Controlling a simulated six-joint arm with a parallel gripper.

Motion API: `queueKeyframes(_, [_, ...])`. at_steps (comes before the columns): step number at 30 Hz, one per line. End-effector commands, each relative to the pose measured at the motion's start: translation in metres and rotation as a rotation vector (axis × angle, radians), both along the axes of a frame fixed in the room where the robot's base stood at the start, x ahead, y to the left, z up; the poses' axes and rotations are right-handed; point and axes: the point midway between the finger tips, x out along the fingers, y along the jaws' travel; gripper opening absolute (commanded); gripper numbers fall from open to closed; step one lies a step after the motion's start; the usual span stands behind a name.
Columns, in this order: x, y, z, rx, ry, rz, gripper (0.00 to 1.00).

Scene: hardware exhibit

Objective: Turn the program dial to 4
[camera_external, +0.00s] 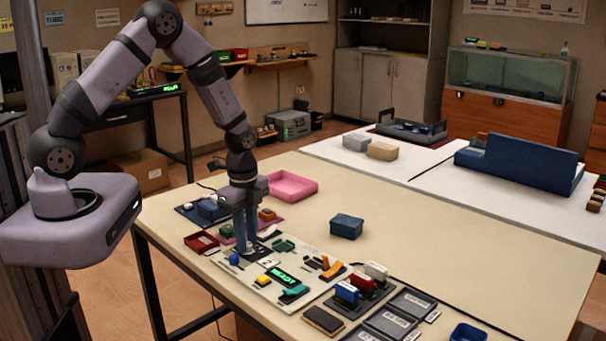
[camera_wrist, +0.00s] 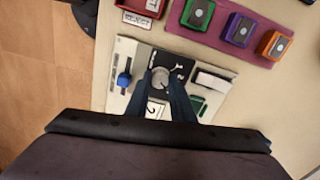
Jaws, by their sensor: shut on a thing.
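The program dial (camera_wrist: 160,78) is a round grey knob on a dark plate (camera_wrist: 178,62) with white numerals beside it. In the wrist view, the blue fingers of my gripper (camera_wrist: 163,82) reach down to the dial and are shut on its sides. Which numeral the dial points to is too small to tell. A white card with a 2 (camera_wrist: 155,109) lies near the fingers. In the external view, my gripper (camera_external: 245,248) points straight down onto the pale control panel (camera_external: 311,257), and its fingers and arm hide the dial there.
A blue-topped switch (camera_wrist: 124,79) stands left of the dial. A green lit display (camera_external: 288,277) and orange lever (camera_external: 332,270) are on the panel. A red tray (camera_external: 202,243) and pink tray (camera_external: 292,186) are close by. A blue box (camera_external: 346,226) stands beyond; table around it is clear.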

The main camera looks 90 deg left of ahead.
Motion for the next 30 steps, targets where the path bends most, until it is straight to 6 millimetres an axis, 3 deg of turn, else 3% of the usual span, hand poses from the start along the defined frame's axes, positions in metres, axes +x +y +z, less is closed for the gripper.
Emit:
queueKeyframes(20, [0.0003, 0.0003, 0.0004, 0.001, -0.001, -0.066, 0.0])
queueKeyframes(21, [0.0003, 0.0003, 0.0005, 0.001, -0.001, -0.066, 0.31])
queueKeyframes(22, [0.0003, 0.0003, 0.0004, 0.001, -0.001, -0.066, 0.38])
queueKeyframes(30, [0.0003, 0.0002, 0.0003, 0.001, -0.001, -0.065, 0.4])
